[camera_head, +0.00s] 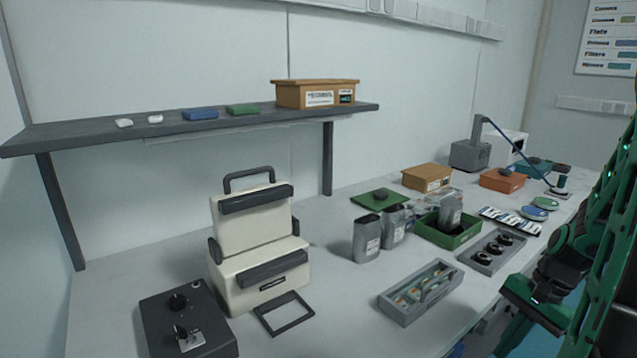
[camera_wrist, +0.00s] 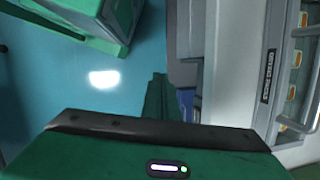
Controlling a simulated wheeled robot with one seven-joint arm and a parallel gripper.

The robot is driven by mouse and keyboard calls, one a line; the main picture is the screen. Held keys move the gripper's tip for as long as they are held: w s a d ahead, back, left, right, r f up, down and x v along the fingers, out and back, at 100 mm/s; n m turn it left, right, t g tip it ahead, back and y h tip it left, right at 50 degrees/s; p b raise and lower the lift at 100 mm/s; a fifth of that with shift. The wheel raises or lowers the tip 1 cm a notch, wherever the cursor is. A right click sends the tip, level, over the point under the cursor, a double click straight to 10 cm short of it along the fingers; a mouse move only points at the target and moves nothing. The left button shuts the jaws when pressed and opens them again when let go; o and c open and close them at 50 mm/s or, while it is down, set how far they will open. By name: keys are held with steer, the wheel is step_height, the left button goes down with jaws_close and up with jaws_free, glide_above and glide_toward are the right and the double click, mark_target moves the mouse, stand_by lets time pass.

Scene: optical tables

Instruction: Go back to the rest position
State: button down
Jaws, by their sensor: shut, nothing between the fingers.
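My arm (camera_head: 610,230) stands at the right edge of the head view, beside the front edge of the optical table (camera_head: 340,310). My gripper (camera_wrist: 157,98) shows in the wrist view, pointing down past the table's edge toward the blue floor. Its green fingers are together with nothing between them. The black bar and green housing of my gripper fill the bottom of the wrist view. In the head view the fingertips are hard to make out among the dark and green arm parts.
A grey tray of small parts (camera_head: 388,306) lies near the table's front edge; grey canisters (camera_head: 366,240), a green bin (camera_head: 430,232) and a tray with black rings (camera_head: 481,258) stand behind it. A cream instrument (camera_head: 255,235) stands left, below a shelf (camera_head: 75,134). Blue floor (camera_wrist: 60,105) is open.

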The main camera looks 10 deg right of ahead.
steer(key=s+a+r+n+h, duration=0.3)
steer(key=s+a+r+n, duration=0.5)
steer(key=r, duration=0.3)
steer(key=shift+a+r+n+g, duration=0.15)
steer(key=shift+a+n+g, duration=0.2)
steer(key=shift+a, duration=0.4)
stand_by(0.5)
